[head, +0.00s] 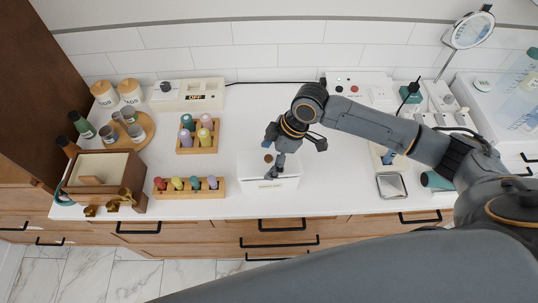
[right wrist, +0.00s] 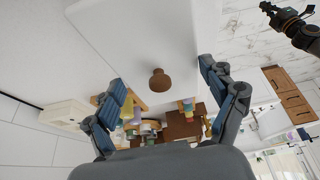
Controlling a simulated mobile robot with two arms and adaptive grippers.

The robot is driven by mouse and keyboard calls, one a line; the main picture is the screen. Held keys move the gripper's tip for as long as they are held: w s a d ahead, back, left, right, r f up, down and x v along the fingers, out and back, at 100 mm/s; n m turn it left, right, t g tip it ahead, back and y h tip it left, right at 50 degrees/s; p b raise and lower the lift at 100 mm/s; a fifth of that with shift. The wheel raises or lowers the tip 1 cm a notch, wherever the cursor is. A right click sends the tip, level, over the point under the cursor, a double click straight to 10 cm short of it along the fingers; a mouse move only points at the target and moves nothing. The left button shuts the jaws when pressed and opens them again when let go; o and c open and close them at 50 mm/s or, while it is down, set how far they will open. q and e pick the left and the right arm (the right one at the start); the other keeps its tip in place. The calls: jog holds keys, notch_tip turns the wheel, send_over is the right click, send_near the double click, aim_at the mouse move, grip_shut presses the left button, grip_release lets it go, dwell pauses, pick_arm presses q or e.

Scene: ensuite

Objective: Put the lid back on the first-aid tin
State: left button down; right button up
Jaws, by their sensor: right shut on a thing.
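The white first-aid tin (head: 285,185), with a small dark label on its front, stands near the counter's front edge in the head view. Its white lid (right wrist: 125,35) with a round brown knob (right wrist: 158,80) fills the upper left of the right wrist view. The knob also shows above the tin in the head view. My right gripper (head: 297,155) is shut on the lid, one finger at each of two opposite edges, with the knob beyond the fingers. I cannot tell whether the lid touches the tin's rim. My left gripper (right wrist: 268,8) shows small at the wrist view's top right.
A rack of colourful bottles (head: 190,194) stands close left of the tin, another rack (head: 198,146) behind it. A wooden box (head: 85,164) is at far left. A small mirror tray (head: 391,186) lies to the right. The counter behind the tin is clear.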

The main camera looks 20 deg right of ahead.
jog(key=shift+p, duration=0.65)
dwell(0.9)
jog(key=shift+f, duration=0.45)
dwell(0.8)
jog(key=shift+f, duration=0.15)
dwell(0.6)
jog(key=o, duration=1)
jog(key=shift+c, duration=0.2)
jog(key=shift+p, duration=0.3)
